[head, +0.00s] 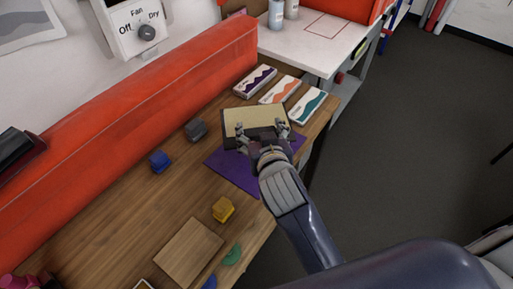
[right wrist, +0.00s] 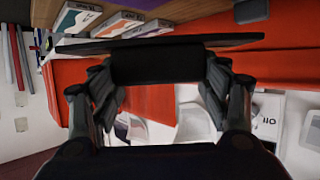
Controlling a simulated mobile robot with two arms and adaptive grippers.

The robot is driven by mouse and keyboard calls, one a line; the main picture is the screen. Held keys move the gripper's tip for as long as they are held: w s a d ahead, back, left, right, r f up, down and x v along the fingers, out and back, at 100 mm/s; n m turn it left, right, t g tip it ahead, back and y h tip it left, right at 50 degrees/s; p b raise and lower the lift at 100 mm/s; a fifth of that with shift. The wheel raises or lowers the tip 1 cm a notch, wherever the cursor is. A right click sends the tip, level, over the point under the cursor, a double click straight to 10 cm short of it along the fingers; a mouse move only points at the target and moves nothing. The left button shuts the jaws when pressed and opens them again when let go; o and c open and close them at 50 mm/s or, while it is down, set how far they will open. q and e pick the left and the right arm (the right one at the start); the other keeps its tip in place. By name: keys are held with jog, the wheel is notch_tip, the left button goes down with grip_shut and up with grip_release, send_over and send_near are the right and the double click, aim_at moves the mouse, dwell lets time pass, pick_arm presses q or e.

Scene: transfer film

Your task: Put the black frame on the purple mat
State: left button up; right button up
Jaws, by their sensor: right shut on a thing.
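The black frame (head: 255,121), with a dark border and a pale tan face, is held up by my right gripper (head: 264,138) in the head view. The gripper is shut on its near edge. In the right wrist view the frame shows nearly edge-on as a thin dark slab (right wrist: 180,43), with the gripper's fingers (right wrist: 158,85) on both sides of a black block below it. The purple mat (head: 231,172) lies flat on the wooden table, partly hidden under the frame and gripper. I cannot tell the gap between frame and mat. My left gripper is not in view.
Three boxes, purple (head: 261,80), orange (head: 280,90) and teal (head: 306,104), lie behind the frame. Grey (head: 196,130), blue (head: 159,161) and yellow (head: 222,209) blocks stand to the left and front. A wooden board (head: 188,253) lies nearer. A red padded barrier (head: 130,125) runs along the table's back.

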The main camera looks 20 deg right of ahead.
notch_tip(320, 180, down, 6)
jog(key=shift+f, duration=0.25)
notch_tip(320, 180, down, 4)
jog(key=shift+r, duration=0.1)
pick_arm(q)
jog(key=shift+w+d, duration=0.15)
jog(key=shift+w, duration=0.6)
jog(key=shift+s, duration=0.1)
pick_arm(e)
jog(key=o, duration=1.2)
jog(key=shift+f, duration=0.25)
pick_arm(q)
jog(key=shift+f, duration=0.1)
pick_arm(e)
jog(key=shift+r, duration=0.1)
